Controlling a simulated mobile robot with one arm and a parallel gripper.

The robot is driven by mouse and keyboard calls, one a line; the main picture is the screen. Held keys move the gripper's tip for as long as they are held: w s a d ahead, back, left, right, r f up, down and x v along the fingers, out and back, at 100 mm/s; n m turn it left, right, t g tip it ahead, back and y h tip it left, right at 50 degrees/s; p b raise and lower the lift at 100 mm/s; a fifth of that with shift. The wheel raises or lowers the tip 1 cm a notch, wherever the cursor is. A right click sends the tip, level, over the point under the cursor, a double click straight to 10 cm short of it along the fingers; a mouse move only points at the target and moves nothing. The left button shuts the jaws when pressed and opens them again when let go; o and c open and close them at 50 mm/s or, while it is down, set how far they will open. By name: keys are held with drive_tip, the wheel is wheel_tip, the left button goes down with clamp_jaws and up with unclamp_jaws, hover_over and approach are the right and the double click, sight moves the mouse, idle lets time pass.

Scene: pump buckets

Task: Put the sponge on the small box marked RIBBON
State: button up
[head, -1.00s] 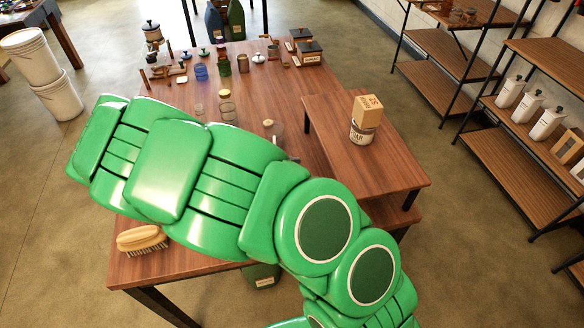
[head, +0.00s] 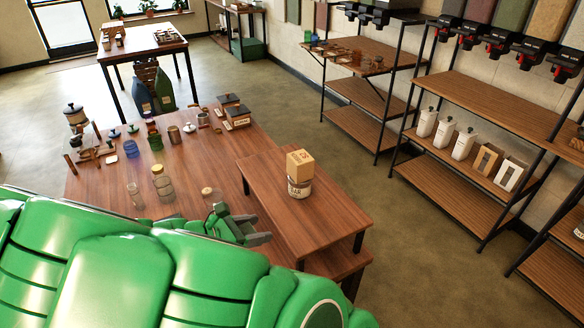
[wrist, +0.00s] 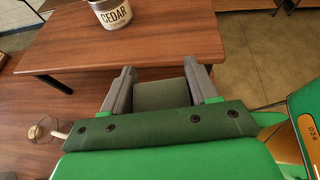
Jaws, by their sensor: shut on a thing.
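My gripper (wrist: 160,84) points toward the raised wooden stand, beside its left edge in the head view (head: 262,228). Its grey fingers are shut on a dull grey-green block (wrist: 162,95), which appears to be the sponge. The block is held clear of the stand. Two small dark-lidded boxes (head: 238,118) (head: 228,100) with pale labels stand at the back right of the table; their labels are too small to read surely. A light cardboard box (head: 300,163) sits on a tin on the stand; its marking is also unclear.
The tin marked CEDAR (wrist: 112,12) stands on the raised stand (head: 325,212), whose front is bare. Jars, cups and lids crowd the table's back; a glass jar (head: 162,183) stands nearer. Shelves (head: 470,150) line the right, with open floor between.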

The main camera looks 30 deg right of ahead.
drive_tip(key=s+d+r+m+g, duration=0.1)
drive_tip(key=d+r, duration=0.7)
drive_tip(key=r, duration=0.4)
drive_tip(key=s+d+r+m+g, duration=0.1)
drive_tip(key=d+r, duration=0.6)
drive_tip(key=r, duration=0.5)
hover_over(306, 155)
drive_tip(key=s, duration=0.1)
drive_tip(key=f, duration=0.8)
drive_tip(key=shift+a+f, duration=0.25)
drive_tip(key=shift+f, duration=0.05)
drive_tip(key=shift+w+d+f, duration=0.2)
drive_tip(key=shift+w+f, duration=0.25)
drive_tip(key=shift+f, duration=1.85)
drive_tip(key=shift+f, duration=0.1)
drive_tip(key=o, duration=1)
